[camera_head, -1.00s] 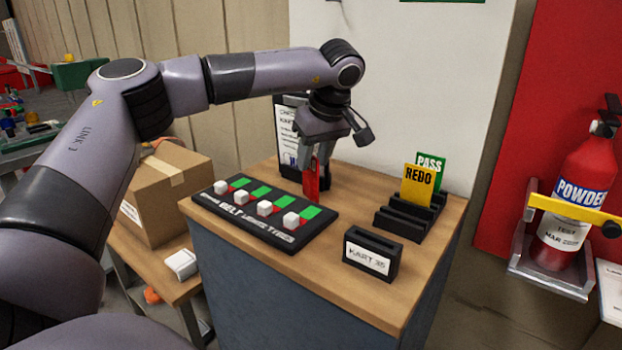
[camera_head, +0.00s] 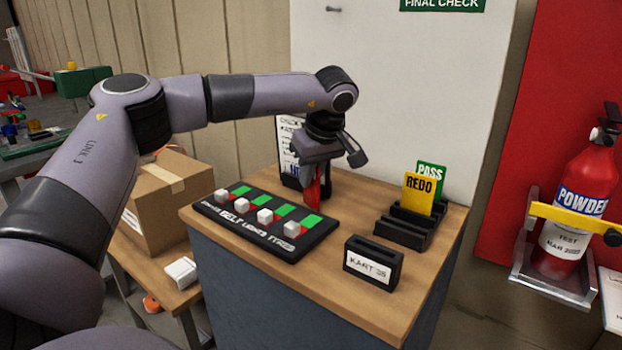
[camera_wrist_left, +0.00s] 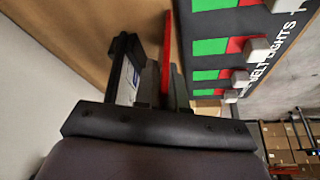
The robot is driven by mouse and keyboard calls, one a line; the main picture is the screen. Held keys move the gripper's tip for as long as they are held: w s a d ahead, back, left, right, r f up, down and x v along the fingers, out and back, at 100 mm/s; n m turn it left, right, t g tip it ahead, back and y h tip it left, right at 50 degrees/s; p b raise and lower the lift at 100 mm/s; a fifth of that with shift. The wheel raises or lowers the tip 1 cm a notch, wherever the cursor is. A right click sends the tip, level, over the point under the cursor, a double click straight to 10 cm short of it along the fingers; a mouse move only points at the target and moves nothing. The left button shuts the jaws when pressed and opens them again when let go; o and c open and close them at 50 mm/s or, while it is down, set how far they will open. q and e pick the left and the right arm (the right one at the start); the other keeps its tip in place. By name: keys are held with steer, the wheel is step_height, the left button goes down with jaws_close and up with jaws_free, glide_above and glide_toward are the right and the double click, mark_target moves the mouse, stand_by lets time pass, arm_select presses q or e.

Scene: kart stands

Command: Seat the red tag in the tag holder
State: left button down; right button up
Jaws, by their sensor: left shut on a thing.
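The red tag (camera_head: 313,192) is held in my left gripper (camera_head: 316,178), upright near the back edge of the switch panel. Whether its lower end touches the counter I cannot tell. In the left wrist view the red tag (camera_wrist_left: 168,45) is a thin upright strip between the fingers of my left gripper (camera_wrist_left: 166,85). The tag holder, a small black block labelled KART 35 (camera_head: 373,262), stands at the counter's front right, and its top slot looks empty. The gripper is behind and left of it. My right gripper is in neither view.
The black switch panel (camera_head: 230,222) with white knobs lies at the left of the wooden counter (camera_head: 345,205). A black rack (camera_head: 400,235) holds a yellow REDO tag (camera_head: 418,193) and a green PASS tag (camera_head: 436,172). A clipboard stand (camera_head: 288,150) is behind the gripper.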

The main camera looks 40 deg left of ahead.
arm_select(q)
step_height(320, 180, up, 20)
steer(key=p, duration=0.3)
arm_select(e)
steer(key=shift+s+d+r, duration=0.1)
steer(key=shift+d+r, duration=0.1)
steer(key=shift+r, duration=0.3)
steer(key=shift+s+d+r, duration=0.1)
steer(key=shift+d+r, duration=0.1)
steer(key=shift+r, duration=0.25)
